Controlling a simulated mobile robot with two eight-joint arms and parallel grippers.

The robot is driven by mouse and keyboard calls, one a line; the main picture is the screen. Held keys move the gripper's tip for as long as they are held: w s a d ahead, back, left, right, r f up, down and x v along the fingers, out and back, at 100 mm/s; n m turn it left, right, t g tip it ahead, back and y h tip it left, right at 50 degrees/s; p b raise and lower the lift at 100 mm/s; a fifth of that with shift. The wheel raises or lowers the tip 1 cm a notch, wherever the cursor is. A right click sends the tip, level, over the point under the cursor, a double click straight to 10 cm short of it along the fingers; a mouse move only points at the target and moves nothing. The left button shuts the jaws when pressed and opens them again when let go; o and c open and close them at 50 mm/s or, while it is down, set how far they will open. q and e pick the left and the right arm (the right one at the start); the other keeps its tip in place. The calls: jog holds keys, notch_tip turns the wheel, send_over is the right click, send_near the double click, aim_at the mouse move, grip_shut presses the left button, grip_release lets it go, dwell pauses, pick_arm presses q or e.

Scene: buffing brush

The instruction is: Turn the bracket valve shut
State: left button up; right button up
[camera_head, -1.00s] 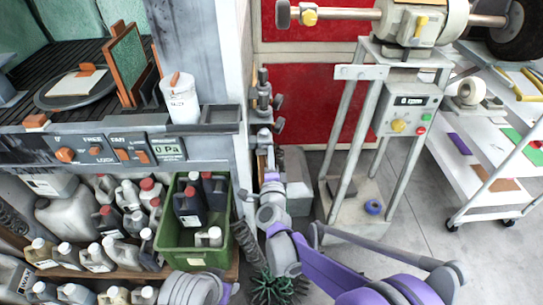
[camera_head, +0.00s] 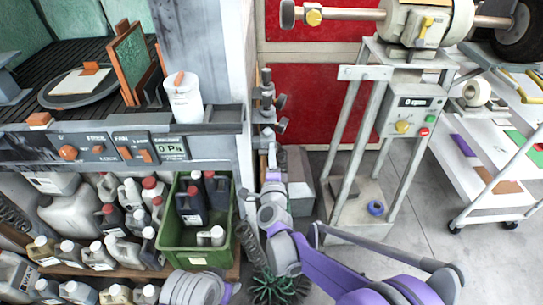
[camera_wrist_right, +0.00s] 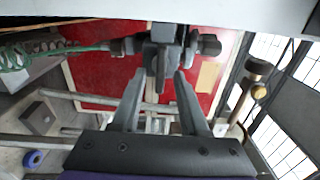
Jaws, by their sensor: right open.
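The bracket valve (camera_head: 267,98) is a dark grey fitting with knobs, mounted beside the white post in the head view. In the right wrist view the valve (camera_wrist_right: 165,44) has a dark handle hanging down in the middle. My right gripper (camera_head: 271,150) points up at the valve from below. In the wrist view its open fingers (camera_wrist_right: 160,84) stand on either side of the handle's lower end, with gaps visible. Whether either finger touches it I cannot tell. My left gripper is out of view.
A green crate (camera_head: 168,249) with bottles stands left of my right arm. A grey buffing machine stand (camera_head: 352,140) is to the right, with a white cart (camera_head: 480,190) beyond it. A red panel (camera_head: 310,105) lies behind. A green coiled hose (camera_wrist_right: 14,55) runs to the valve.

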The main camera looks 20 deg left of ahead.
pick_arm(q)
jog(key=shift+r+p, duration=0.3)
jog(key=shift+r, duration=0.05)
pick_arm(e)
jog(key=v, duration=1)
jog(key=shift+s, duration=0.4)
jog(key=shift+d, duration=0.1)
jog(key=s+d+r+n+g+y, duration=0.1)
jog(key=s+d+n+g, duration=0.45)
jog(key=d+n, duration=0.55)
jog(key=s+d+f+n+g+h, duration=0.2)
jog(key=s+d+f+g+h, duration=0.15)
jog(key=s+d, duration=0.65)
jog(key=s+d+f+n+g+h, duration=0.25)
jog(key=s+d+f+g, duration=0.2)
jog(key=s+d, duration=0.6)
pick_arm(q)
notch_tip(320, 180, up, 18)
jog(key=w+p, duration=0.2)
jog(key=p, duration=1.4)
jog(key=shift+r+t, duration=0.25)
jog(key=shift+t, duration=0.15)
pick_arm(e)
notch_tip(320, 180, up, 18)
jog(key=w+a+t, duration=0.1)
jog(key=shift+w+r, duration=0.2)
jog(key=shift+w, duration=0.2)
